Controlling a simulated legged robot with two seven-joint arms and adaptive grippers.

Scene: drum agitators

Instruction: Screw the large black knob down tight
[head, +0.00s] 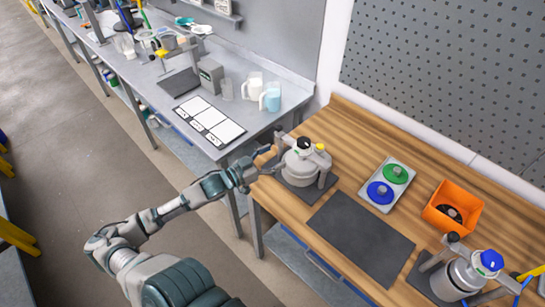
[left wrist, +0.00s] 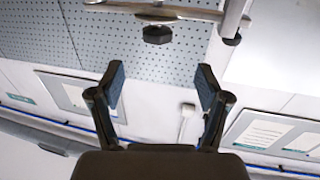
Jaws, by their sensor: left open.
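The left drum agitator (head: 300,169) stands on a dark mat on the wooden bench, with a black knob (head: 303,143) on its top and a smaller dark knob on its clamp arm. My left gripper (head: 267,161) is at the left side of this agitator. In the left wrist view its two fingers (left wrist: 161,78) are apart with nothing between them. A black faceted knob (left wrist: 158,34) shows beyond the fingertips, under a metal bar; I cannot tell which knob it is. My right gripper is not in view.
A second agitator (head: 459,279) with a blue knob stands at the lower right. A tray (head: 378,204) with green and blue discs and an orange bin (head: 471,218) with a black part lie on the bench. The dark mat (head: 361,238) is bare. A grey bench stands left.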

